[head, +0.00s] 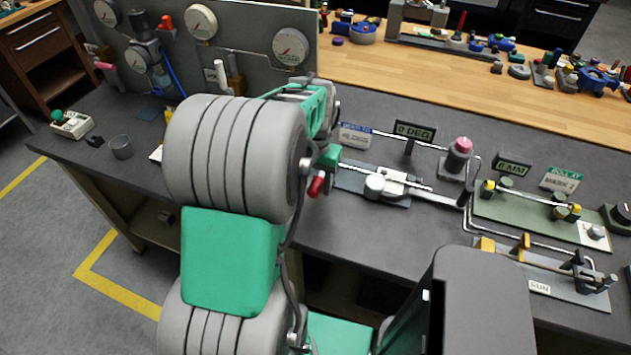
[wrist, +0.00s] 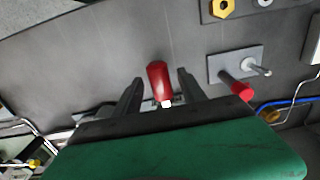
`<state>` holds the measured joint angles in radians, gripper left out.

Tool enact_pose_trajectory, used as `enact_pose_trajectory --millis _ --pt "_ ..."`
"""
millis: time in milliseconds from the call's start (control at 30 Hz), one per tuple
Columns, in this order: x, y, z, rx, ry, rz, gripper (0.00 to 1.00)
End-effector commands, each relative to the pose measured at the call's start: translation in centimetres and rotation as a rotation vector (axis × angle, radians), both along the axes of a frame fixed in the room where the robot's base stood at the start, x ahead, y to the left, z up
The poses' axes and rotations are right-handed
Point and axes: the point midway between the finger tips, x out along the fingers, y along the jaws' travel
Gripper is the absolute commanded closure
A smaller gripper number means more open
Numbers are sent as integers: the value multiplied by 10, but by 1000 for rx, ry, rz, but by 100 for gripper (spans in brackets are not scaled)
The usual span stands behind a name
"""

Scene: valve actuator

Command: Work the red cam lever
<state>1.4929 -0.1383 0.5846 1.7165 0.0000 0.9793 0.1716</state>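In the wrist view, a red rounded handle (wrist: 157,79) with a pale tip stands between the two dark fingers of my gripper (wrist: 159,76). The fingers are apart, with a visible gap on each side of the handle. A second red grip (wrist: 236,88) lies to the right, outside the fingers, near a grey plate with a pin. I cannot tell for sure which is the cam lever. In the head view a red handle (head: 316,186) shows just right of my arm, below a green part. My arm hides the fingers and the mechanism behind it there.
A grey plate with a metal clamp (head: 388,186) and rod lies right of my arm. A pink-topped post (head: 457,158) and a green fixture plate (head: 525,212) stand farther right. A gauge panel (head: 245,60) rises at back left. A grey cup (head: 121,146) stands at left.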

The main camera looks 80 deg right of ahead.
Motion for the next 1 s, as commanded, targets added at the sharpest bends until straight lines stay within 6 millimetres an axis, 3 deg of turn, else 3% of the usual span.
enact_pose_trajectory --millis 567,1000 --pt "0 0 1 -1 0 0 100" --pt "0 0 1 -1 0 0 100"
